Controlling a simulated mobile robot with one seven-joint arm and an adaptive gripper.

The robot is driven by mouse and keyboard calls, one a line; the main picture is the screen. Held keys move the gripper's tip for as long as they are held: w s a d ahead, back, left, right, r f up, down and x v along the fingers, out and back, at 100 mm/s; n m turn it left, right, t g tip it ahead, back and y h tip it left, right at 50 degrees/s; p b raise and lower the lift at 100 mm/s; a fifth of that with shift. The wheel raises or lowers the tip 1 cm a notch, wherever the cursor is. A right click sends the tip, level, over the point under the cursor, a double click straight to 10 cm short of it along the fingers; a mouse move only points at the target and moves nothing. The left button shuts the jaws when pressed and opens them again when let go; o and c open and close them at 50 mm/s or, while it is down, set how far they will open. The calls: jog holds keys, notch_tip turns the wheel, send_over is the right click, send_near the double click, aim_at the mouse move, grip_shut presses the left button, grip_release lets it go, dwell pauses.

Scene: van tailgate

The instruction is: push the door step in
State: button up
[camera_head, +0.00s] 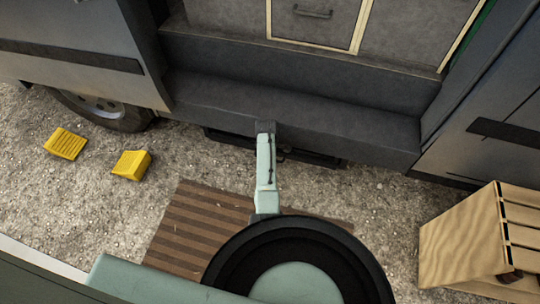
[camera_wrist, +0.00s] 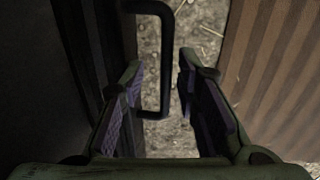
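The door step (camera_head: 315,158) is a dark, low ledge showing just below the van's sill in the head view. Only a narrow strip shows, and my arm hides its middle. In the wrist view a dark ribbed surface at the left, which looks like the step (camera_wrist: 92,45), carries a black U-shaped handle (camera_wrist: 166,40). My gripper (camera_wrist: 160,72) is open, with a finger on each side of the handle's bar. Gaps show between bar and fingers, so they look apart. In the head view the fingers are hidden beneath my arm.
A brown slatted mat (camera_head: 180,232) lies on the gravel in front of the step. Two yellow wheel chocks (camera_head: 66,144) (camera_head: 131,164) lie at the left near the wheel (camera_head: 100,108). A wooden crate (camera_head: 458,238) stands at the right. Open gravel lies between.

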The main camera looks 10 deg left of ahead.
notch_tip(320, 180, up, 12)
jog(key=s, duration=0.2)
dwell(0.4)
jog(key=shift+s+f, duration=0.1)
jog(key=shift+s, duration=0.05)
